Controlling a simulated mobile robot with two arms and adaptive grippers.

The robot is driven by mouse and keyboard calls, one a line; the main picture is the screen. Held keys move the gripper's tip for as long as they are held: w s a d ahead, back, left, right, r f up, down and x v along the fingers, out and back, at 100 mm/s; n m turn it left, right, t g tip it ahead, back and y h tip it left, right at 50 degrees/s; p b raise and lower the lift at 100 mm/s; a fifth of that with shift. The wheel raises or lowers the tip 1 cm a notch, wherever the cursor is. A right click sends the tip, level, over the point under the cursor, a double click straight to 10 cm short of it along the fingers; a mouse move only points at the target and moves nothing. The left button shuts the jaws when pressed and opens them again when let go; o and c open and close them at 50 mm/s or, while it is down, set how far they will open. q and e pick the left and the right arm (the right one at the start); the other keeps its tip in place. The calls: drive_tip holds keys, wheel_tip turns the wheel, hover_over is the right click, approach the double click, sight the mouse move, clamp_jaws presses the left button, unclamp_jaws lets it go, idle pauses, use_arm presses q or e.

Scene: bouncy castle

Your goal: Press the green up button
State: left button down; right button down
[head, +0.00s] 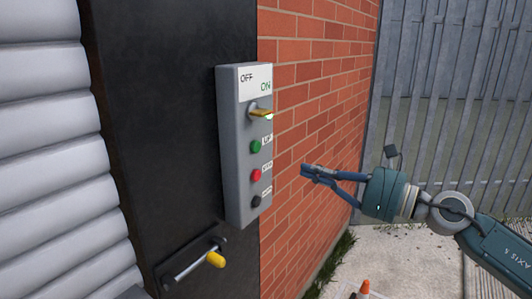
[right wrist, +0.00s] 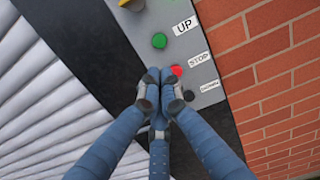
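The green up button (head: 256,146) is on a grey control box (head: 233,150), below a yellow switch and above a red button. In the right wrist view the green button (right wrist: 159,40) has an "UP" label beside it. My right gripper (head: 306,171) is to the right of the box, apart from it. Its fingertips are together and hold nothing. In the right wrist view the fingertips (right wrist: 160,88) show below the green button, just left of the red stop button (right wrist: 177,71), and hide part of the box. My left gripper is not in view.
The yellow switch (head: 262,113) sits under the OFF/ON label. A black button (head: 256,200) is the lowest on the box. A yellow-ended handle (head: 215,259) juts out below. A brick wall (head: 310,90) is behind. An orange cone (head: 365,286) stands on the ground.

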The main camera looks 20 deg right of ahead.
sight(256, 152)
drive_tip(key=p+x, duration=0.2)
drive_tip(key=x, duration=0.1)
drive_tip(key=p+x, duration=0.3)
drive_tip(key=x, duration=0.1)
drive_tip(key=p+x, duration=0.2)
drive_tip(key=x, duration=0.2)
drive_tip(key=shift+w+r, duration=0.1)
drive_tip(key=shift+r, duration=0.2)
drive_tip(key=shift+w+a+f+p, duration=0.2)
drive_tip(key=shift+w+a+p, duration=0.2)
drive_tip(key=shift+w+a, duration=0.05)
